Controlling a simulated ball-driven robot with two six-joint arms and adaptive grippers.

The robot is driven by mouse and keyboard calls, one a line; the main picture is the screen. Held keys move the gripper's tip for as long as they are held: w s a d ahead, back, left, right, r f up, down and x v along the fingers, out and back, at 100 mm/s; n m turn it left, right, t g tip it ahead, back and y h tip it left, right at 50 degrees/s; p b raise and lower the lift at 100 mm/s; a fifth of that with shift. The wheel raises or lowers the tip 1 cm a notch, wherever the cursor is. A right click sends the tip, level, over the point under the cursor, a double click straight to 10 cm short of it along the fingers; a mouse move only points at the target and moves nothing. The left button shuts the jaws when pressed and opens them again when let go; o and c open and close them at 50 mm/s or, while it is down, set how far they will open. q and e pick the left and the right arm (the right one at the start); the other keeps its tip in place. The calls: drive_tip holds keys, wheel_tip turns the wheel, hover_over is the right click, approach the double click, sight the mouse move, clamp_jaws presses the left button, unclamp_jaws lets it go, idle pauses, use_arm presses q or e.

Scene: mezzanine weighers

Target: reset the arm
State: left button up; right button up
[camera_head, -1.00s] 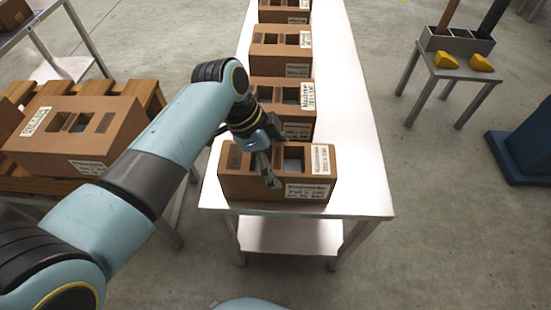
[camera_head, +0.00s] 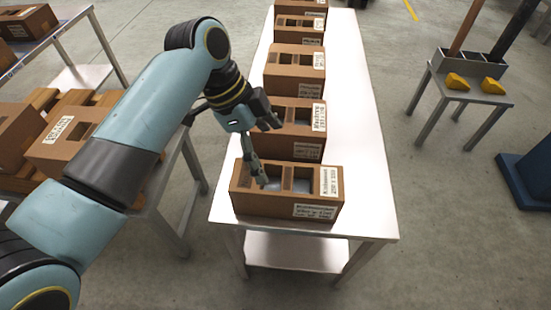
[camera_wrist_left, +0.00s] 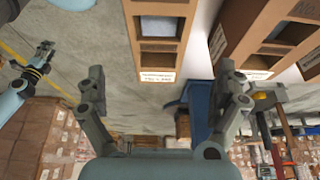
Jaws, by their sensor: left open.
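My left gripper (camera_head: 270,153) is open and empty, above the nearest cardboard boxes on the white table. In the head view one finger overlaps the left part of the nearest box (camera_head: 268,206); I cannot tell the height gap. In the left wrist view the left gripper (camera_wrist_left: 161,70) has its fingers spread wide, with nothing between them. A box with windows (camera_wrist_left: 158,60) shows beyond the fingertips. My right gripper (camera_wrist_left: 45,50) shows small at the left of the wrist view; its finger state is unclear. It is outside the head view.
The white table (camera_head: 362,180) carries several windowed boxes in a row; its right strip is clear. More boxes (camera_head: 60,148) sit on a rack at left. A small stand (camera_head: 470,95) with yellow pieces (camera_head: 456,82) is at right, near a blue object (camera_head: 530,170). Open floor lies between.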

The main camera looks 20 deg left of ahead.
use_arm(q)
drive_tip(key=shift+s+a+r, duration=0.1)
drive_tip(key=shift+a+r, duration=0.1)
drive_tip(key=shift+r, duration=0.35)
drive_tip(key=s+a+r+n+t+y, duration=0.1)
drive_tip(key=s+a+r+n+y, duration=0.2)
drive_tip(key=s+a+n, duration=0.35)
drive_tip(key=s+a+r+n+t+y, duration=0.15)
drive_tip(key=s+a+n, duration=0.25)
drive_tip(key=s+n, duration=0.6)
drive_tip(key=s+a+f+m+g+b, duration=0.1)
drive_tip(key=s+f, duration=0.1)
drive_tip(key=f, duration=1.2)
drive_tip(key=s+a+f+m+g, duration=0.1)
drive_tip(key=s+a+f, duration=0.15)
drive_tip(key=f, duration=1.15)
drive_tip(key=s+f, duration=1.4)
drive_tip(key=s, duration=0.3)
drive_tip(key=shift+s+f+g+b, duration=0.3)
drive_tip(key=shift+f+g+b, duration=0.05)
drive_tip(key=shift+b, duration=0.05)
